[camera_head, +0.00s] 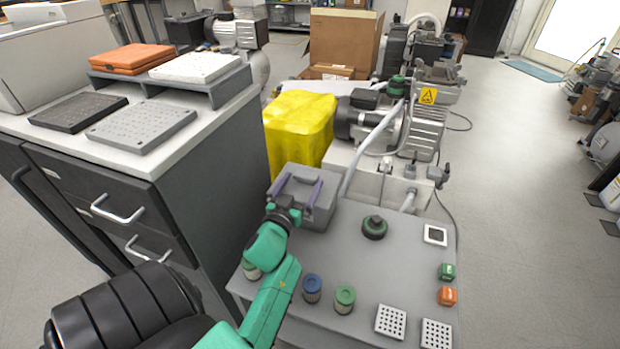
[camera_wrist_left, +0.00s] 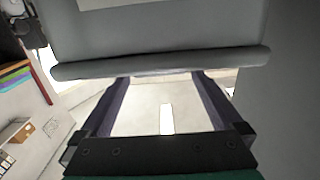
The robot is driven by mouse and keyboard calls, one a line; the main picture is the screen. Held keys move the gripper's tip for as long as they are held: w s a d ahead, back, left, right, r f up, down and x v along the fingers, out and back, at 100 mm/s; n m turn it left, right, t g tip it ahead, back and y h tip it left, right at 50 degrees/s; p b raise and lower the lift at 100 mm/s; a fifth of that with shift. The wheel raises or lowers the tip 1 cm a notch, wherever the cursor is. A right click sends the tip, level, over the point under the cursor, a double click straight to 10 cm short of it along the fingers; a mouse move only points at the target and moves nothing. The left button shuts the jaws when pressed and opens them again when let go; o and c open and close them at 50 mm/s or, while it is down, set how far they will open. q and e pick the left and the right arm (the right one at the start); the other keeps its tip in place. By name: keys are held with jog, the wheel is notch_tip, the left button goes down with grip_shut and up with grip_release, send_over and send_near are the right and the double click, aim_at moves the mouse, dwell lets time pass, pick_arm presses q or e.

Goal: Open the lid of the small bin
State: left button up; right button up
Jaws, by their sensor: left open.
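The small bin (camera_head: 322,213) is a grey box at the back left of the grey table. It also shows in the left wrist view as a grey wall with a rounded lip (camera_wrist_left: 160,64) across the upper part. My left gripper (camera_head: 301,179) is at the bin, its two purple fingers spread apart with nothing held between them. In the left wrist view the fingertips (camera_wrist_left: 160,79) reach the underside of the lip. I cannot tell whether they touch it. The gripper hides part of the bin, and how far the lid is open is unclear. My right gripper is not in view.
The grey table (camera_head: 400,270) holds a dark green-topped round part (camera_head: 374,227), a blue-lidded jar (camera_head: 312,287), a green-lidded jar (camera_head: 345,298) and small blocks. A yellow bin (camera_head: 298,125) and a compressor (camera_head: 425,125) stand behind. A drawer cabinet (camera_head: 165,185) is close on the left.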

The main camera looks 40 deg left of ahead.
aim_at(304, 178)
pick_arm(q)
jog(key=b+x, duration=0.1)
jog(key=x, duration=0.4)
jog(key=shift+w, duration=0.15)
jog(key=shift+w+a, duration=0.25)
jog(key=shift+w, duration=0.25)
jog(key=shift+w+a+r, duration=0.1)
jog(key=shift+w, duration=0.25)
grip_shut()
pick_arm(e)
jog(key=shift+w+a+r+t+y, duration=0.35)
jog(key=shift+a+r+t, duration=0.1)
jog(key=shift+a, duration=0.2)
